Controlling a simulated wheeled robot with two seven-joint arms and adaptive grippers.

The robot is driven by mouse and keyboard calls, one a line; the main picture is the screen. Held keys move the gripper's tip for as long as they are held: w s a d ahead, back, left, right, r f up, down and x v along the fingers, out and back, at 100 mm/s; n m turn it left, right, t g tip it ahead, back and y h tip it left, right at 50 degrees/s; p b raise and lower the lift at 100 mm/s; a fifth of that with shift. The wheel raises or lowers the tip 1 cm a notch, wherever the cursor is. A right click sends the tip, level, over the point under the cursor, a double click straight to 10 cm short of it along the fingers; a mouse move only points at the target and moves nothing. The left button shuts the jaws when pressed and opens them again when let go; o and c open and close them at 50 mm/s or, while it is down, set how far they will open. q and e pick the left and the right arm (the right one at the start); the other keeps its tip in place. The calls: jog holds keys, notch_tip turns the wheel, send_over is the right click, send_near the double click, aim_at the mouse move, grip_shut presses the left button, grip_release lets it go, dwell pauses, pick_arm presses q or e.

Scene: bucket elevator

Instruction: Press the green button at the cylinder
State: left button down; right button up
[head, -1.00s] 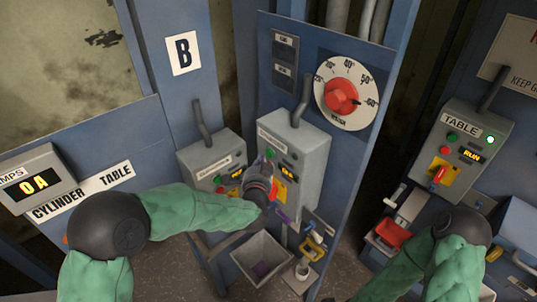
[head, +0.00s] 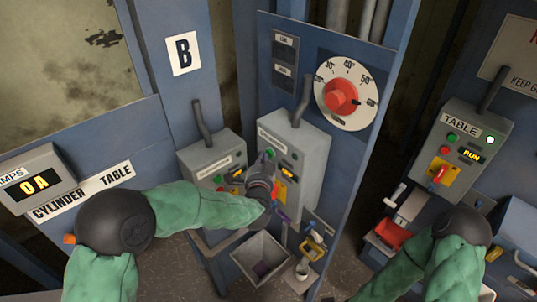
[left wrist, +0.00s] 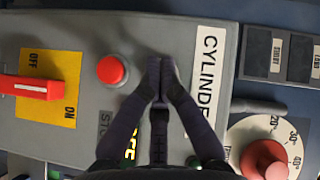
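The cylinder control box (head: 312,155) is grey, with a white label reading "CYLINDE" (left wrist: 207,72) in the left wrist view. Its green button (head: 270,154) shows in the head view just beyond my left gripper (head: 268,166). In the left wrist view the button is hidden behind the gripper (left wrist: 160,68). Those fingers are shut together and empty, with their tips between the red button (left wrist: 112,70) and the label. I cannot tell whether they touch the button. A lit display (left wrist: 130,147) is partly covered. My right gripper is hidden beyond its arm at the lower right.
A red switch on a yellow plate (left wrist: 40,88) sits on the same box. A dial with a red knob (head: 341,96) is above right. A second grey box (head: 213,160) stands close left. The table box (head: 472,150) is at the right, showing RUN.

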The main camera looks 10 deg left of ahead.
pick_arm(q)
jog(key=shift+w+d, duration=0.3)
jog(key=shift+w, duration=0.05)
dwell(0.6)
jog(key=shift+s+a, duration=0.55)
jog(key=shift+s, duration=0.15)
dwell(0.4)
jog(key=s+a, duration=0.1)
jog(key=s, duration=0.1)
jog(key=s+a, duration=0.2)
dwell(0.4)
dwell(0.6)
